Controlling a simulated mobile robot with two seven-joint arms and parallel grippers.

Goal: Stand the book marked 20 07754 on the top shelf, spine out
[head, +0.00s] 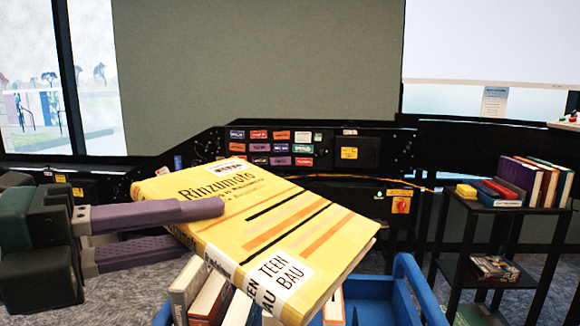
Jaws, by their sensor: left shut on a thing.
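A yellow book (300,225) titled "Rinzumoto" is tilted in front of me, its cover facing up. A white "TEEN BAU" label wraps its near end and a barcode label sits near its far end; I cannot read the number 20 07754. My left gripper (205,230) is shut on the book's left side, one finger over the cover and the other partly hidden beneath. The black shelf unit's top shelf (484,207) is at the right, apart from the book. It carries several upright books (535,180) at its right. My right gripper is out of view.
A blue bin (418,290) with several books (205,295) stands below the held book. Small books (490,190) lie flat at the top shelf's left. More items lie on the lower shelf (497,268). A black panel with coloured labels (270,148) spans the back.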

